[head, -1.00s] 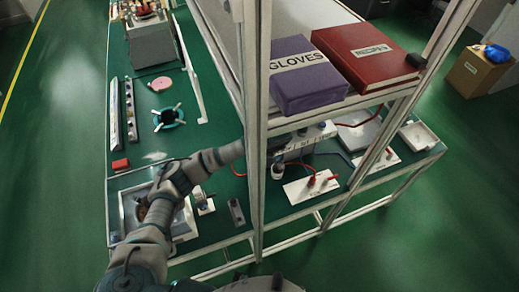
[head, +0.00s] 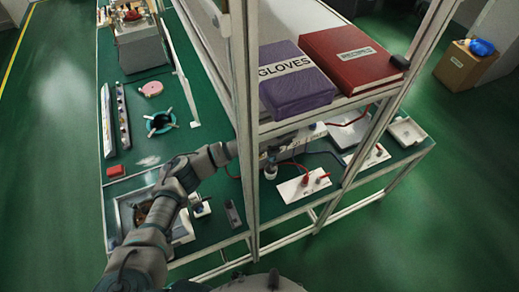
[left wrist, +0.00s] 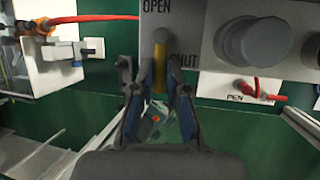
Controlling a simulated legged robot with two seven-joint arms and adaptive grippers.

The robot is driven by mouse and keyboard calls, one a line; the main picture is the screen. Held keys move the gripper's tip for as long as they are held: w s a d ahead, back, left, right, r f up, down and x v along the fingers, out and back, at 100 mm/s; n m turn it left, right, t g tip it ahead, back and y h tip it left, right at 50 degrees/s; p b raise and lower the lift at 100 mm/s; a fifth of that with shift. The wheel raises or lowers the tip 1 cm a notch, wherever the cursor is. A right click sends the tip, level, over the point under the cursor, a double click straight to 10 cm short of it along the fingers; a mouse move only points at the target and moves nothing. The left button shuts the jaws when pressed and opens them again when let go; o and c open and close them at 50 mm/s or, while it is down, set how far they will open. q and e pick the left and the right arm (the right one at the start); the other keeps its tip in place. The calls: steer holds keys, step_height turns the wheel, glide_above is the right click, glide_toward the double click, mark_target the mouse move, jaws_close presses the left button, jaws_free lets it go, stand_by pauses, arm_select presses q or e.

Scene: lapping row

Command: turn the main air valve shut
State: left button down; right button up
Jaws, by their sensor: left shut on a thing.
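In the left wrist view a grey valve panel (left wrist: 206,80) carries the words OPEN at its top and SHUT lower, to the right. A yellow valve handle (left wrist: 160,70) points down in that picture from a grey round pivot. My left gripper (left wrist: 160,92) is shut on the handle's lower part, one finger on each side. In the head view my left arm reaches right from the lower left. Its gripper (head: 268,152) is mostly hidden behind the frame post. The valve handle cannot be made out there. My right gripper is not in view.
A large grey knob (left wrist: 253,45) sits right of the handle, and a red hose (left wrist: 95,18) runs at the left. The metal post (head: 243,120) stands beside my forearm. A shelf above holds a purple GLOVES box (head: 295,85) and a red book (head: 350,62).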

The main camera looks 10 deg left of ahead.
arm_select(q)
steer(key=shift+w+r, duration=0.15)
steer(key=shift+r, duration=0.05)
steer(key=c, duration=1.2)
jaws_free()
steer(key=shift+d+f, duration=0.1)
steer(key=shift+f, duration=0.05)
